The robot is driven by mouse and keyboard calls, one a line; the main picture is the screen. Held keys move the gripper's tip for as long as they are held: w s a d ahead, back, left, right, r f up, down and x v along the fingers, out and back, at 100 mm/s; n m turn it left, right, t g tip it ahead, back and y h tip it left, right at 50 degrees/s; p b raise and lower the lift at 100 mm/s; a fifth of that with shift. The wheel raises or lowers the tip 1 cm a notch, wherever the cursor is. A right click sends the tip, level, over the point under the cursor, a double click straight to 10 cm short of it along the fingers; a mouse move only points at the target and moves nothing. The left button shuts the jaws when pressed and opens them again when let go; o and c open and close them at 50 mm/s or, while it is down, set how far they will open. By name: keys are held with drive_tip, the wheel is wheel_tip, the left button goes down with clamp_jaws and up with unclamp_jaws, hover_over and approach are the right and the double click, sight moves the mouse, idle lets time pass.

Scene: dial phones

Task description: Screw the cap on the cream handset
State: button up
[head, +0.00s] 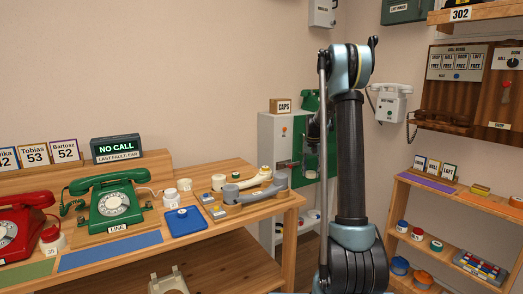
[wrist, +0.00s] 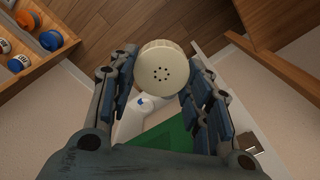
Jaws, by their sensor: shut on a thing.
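My gripper (wrist: 160,82) is shut on a round cream cap (wrist: 161,68) with a ring of small holes in its face. The cap sits between the two fingers, face toward the wrist camera. In the head view my arm hides most of the gripper, and I cannot make out the cap there. A cream handset (head: 250,176) lies at the right end of the wooden bench, behind a grey handset (head: 244,192). The grey one partly hides it, and its open end is too small to tell. The gripper is right of the bench, apart from both handsets.
A green phone (head: 110,200), a red phone (head: 20,222), white jars (head: 171,199) and a blue tray (head: 184,221) stand on the bench. A white-and-green cabinet (head: 272,150) is beyond its right end. A shelf (head: 455,215) with coloured parts is at right.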

drive_tip(key=shift+a, duration=0.45)
drive_tip(key=s+a+r+n, duration=0.65)
drive_tip(key=a+r, duration=0.25)
drive_tip(key=a, duration=0.4)
wheel_tip(320, 180, up, 8)
drive_tip(key=n, duration=0.6)
hover_over(264, 167)
drive_tip(key=w, duration=0.1)
drive_tip(key=shift+f, duration=2.75)
drive_tip(key=shift+s, duration=0.2)
drive_tip(key=shift+f, duration=0.6)
drive_tip(key=o, duration=0.9)
